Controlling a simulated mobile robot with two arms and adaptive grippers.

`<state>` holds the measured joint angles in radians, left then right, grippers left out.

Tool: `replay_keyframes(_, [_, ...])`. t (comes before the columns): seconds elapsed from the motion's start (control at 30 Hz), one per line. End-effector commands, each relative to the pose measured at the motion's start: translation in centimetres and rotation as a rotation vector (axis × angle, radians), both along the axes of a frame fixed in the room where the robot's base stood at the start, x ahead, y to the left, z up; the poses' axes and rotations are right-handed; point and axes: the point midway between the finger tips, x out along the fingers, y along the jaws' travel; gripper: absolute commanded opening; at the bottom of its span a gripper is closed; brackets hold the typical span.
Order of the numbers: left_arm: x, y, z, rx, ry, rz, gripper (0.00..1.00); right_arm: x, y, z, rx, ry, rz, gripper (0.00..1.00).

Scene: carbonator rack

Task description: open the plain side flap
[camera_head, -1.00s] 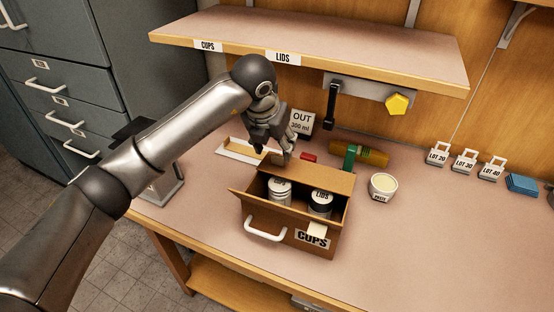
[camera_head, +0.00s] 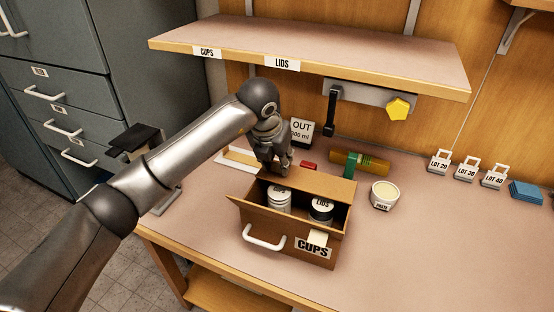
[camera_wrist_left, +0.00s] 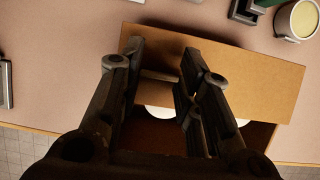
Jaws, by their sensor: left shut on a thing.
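Inside are a CUPS can (camera_head: 279,200) and a LIDS can (camera_head: 320,209). A plain brown flap (camera_head: 318,188) stands out along the box's back edge; it also shows in the left wrist view (camera_wrist_left: 245,80). Another flap (camera_head: 234,201) sticks out at the left. My left gripper (camera_head: 279,170) is at the back left of the box, its fingers (camera_wrist_left: 163,62) over the plain flap and shut on it; the exact contact is partly hidden. My right gripper is not in view.
A shelf (camera_head: 380,70) overhangs the back of the bench. A paste cup (camera_head: 384,196) stands at right. The bench's front right (camera_head: 430,260) is clear.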

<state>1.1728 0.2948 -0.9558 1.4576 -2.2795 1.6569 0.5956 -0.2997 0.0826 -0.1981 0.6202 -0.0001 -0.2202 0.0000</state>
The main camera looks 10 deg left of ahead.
Motion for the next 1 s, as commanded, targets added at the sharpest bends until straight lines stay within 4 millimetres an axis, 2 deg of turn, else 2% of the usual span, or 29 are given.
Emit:
replay_keyframes(0.07, [0.0, 0.0, 0.0, 0.0, 0.0, 0.0, 0.0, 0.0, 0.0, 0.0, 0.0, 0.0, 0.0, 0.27])
replay_keyframes(0.27, [0.0, 0.0, 0.1, 0.002, 0.006, 0.0, 0.0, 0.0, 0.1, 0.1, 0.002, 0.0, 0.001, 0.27])
replay_keyframes(1.0, [1.7, -0.5, 1.2, 0.086, 0.281, 0.001, 0.0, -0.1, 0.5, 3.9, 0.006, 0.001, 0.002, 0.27])
